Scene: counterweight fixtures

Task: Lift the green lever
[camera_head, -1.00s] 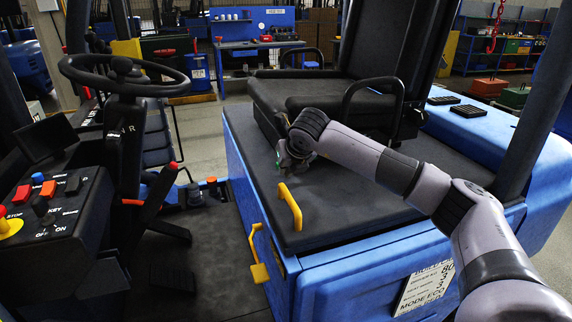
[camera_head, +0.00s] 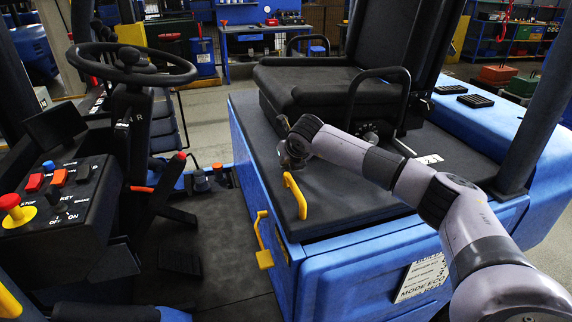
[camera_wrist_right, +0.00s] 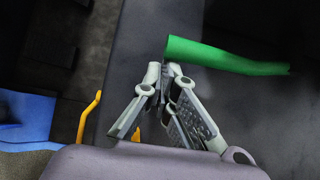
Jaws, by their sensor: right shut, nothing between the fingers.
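The green lever (camera_wrist_right: 225,58) shows in the right wrist view as a smooth, slightly bent bar running from the middle to the right. I cannot make it out in the head view, where my arm and the seat cover that area. My right gripper (camera_wrist_right: 163,76) is shut and empty. Its fingertips are just below the lever's left end; I cannot tell whether they touch. In the head view my right gripper (camera_head: 290,146) is low in front of the black seat (camera_head: 320,82), above the dark deck. My left gripper is not in view.
A yellow handle (camera_head: 295,195) stands on the deck edge, with a yellow latch (camera_head: 263,243) below it. A steering wheel (camera_head: 130,62) and a control panel (camera_head: 55,195) are on the left. The seat's armrest (camera_head: 375,95) rises close to my right arm. The floor between is open.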

